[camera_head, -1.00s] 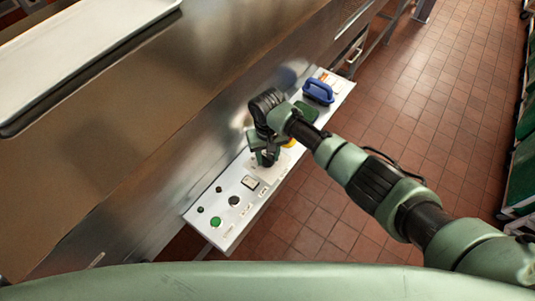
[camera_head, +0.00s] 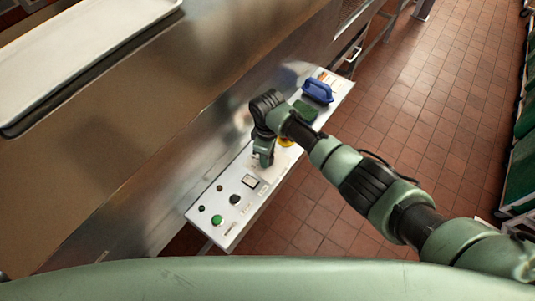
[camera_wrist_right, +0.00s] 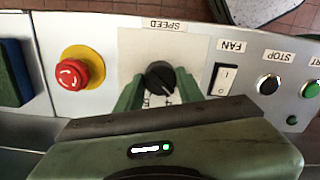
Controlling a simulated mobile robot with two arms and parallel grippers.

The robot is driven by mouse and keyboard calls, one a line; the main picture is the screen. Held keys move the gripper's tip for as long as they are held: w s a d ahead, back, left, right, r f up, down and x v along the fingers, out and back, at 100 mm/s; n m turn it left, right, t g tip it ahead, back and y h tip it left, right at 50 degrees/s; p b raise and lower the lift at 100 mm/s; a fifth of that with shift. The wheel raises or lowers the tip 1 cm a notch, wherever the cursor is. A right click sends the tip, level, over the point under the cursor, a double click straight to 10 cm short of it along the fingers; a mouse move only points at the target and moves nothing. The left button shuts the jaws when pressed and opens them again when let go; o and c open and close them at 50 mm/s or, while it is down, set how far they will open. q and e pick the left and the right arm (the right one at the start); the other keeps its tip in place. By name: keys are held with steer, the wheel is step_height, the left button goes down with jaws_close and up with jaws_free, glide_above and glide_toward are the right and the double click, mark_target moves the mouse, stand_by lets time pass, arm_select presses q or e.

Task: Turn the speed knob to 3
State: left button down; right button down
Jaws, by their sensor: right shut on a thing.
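The black round speed knob (camera_wrist_right: 160,76) sits on the white control panel (camera_wrist_right: 135,44) below a SPEED label (camera_wrist_right: 165,25) in the wrist view. My right gripper (camera_wrist_right: 160,88) is shut on the knob, with a green finger on each side of it. The knob carries a light pointer mark. The scale markings beside it are partly covered by the fingers, and I cannot read the setting. In the head view my right gripper (camera_head: 263,158) is down at the panel and hides the knob. My left gripper is not in view.
A red emergency stop (camera_wrist_right: 73,74) on a yellow base is on one side of the knob; a fan rocker switch (camera_wrist_right: 223,80) and black stop button (camera_wrist_right: 269,84) are on the other.

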steer(key=shift+n, duration=1.1)
steer(key=c, duration=0.9)
jaws_free()
steer(key=shift+r+b, duration=0.35)
steer(key=shift+r, duration=3.6)
